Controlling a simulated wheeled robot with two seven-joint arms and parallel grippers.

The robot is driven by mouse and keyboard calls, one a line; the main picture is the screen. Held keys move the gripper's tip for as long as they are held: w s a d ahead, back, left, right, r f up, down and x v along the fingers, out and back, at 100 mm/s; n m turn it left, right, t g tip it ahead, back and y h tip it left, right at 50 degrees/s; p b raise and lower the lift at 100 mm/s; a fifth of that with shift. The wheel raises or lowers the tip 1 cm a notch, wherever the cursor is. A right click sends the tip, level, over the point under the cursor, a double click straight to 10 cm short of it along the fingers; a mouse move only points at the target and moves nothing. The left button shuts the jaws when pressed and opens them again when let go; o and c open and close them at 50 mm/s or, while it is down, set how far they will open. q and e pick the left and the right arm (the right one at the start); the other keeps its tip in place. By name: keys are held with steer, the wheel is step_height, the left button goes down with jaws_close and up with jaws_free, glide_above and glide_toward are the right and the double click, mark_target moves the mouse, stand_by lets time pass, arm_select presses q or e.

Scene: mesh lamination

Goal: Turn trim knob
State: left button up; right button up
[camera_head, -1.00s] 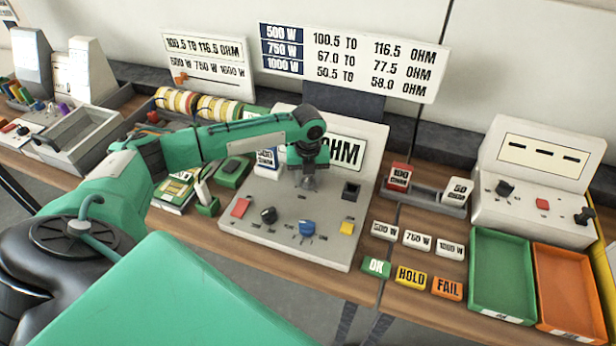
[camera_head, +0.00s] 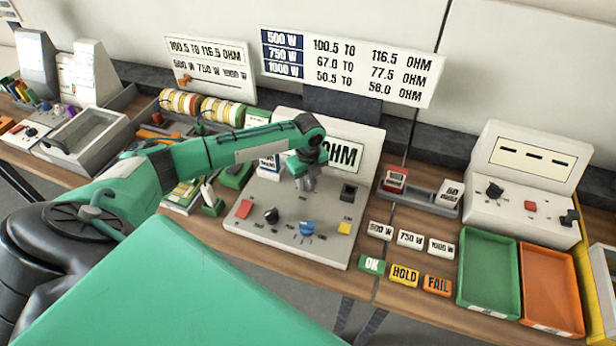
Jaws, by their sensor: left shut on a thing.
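The sloped grey test panel (camera_head: 262,232) stands mid-bench, with an OHM sign behind it. On its face are a blue knob (camera_head: 307,228), a black knob (camera_head: 270,215), a red button (camera_head: 243,208), a yellow button (camera_head: 344,228) and a black square socket (camera_head: 348,193). No label shows which one is the trim knob. My left gripper (camera_head: 306,184) points down at the panel's upper middle, behind the blue knob and left of the socket. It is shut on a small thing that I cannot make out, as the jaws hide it. My right gripper is out of view.
To the right are small wattage tags (camera_head: 410,239), OK, HOLD and FAIL blocks (camera_head: 404,275), a green tray (camera_head: 463,285) and an orange tray (camera_head: 525,312). Another device (camera_head: 510,212) stands behind the trays. Coils (camera_head: 200,106) and a green part (camera_head: 236,174) lie left of the panel.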

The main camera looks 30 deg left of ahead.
mark_target(308, 179)
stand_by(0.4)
arm_select(q)
steer(key=o, duration=1)
step_height(308, 179, up, 14)
steer(key=b, duration=0.3)
steer(key=shift+f, duration=0.1)
